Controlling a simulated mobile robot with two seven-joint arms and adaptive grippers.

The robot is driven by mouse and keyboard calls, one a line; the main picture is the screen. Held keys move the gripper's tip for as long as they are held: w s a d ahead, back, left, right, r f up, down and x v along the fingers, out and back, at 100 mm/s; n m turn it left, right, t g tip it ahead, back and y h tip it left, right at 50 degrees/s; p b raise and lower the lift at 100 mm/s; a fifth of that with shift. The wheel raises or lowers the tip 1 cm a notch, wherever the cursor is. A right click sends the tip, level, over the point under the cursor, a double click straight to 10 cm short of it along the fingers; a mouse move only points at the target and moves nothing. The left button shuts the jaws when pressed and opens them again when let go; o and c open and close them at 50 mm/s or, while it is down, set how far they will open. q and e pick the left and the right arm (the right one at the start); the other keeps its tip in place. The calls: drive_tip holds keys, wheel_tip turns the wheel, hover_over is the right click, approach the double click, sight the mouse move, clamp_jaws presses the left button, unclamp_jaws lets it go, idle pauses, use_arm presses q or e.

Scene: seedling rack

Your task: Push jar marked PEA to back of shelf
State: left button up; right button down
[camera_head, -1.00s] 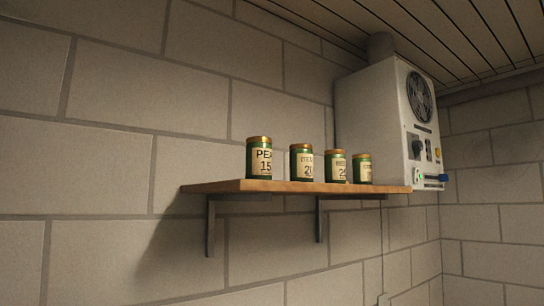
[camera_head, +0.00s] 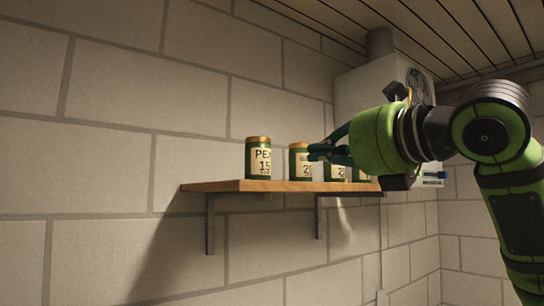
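The jar marked PEA (camera_head: 259,160) is green with a gold lid and a cream label reading PEA 15. It stands upright at the left end of the wooden shelf (camera_head: 225,186), with shelf surface in front of it. My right gripper (camera_head: 314,151) comes in from the right, over the other jars. Its dark fingers converge at their tips and look shut and empty. The tips are right of the PEA jar, with a gap between, and overlap the second jar (camera_head: 299,162) in the picture; I cannot tell whether they touch it. My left gripper is out of view.
Two more similar jars, a third (camera_head: 334,174) and a fourth (camera_head: 361,175), stand along the shelf to the right, partly hidden by my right gripper. A white fan unit (camera_head: 358,88) hangs on the block wall behind my arm. The shelf's left end is clear.

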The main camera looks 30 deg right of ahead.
drive_tip(key=p, duration=0.6)
approach(262, 160)
drive_tip(key=w, duration=0.4)
drive_tip(key=w+a, duration=0.1)
drive_tip(key=w, duration=0.1)
drive_tip(key=shift+w+p, duration=0.3)
drive_tip(key=shift+w, duration=0.2)
drive_tip(key=shift+f, duration=0.1)
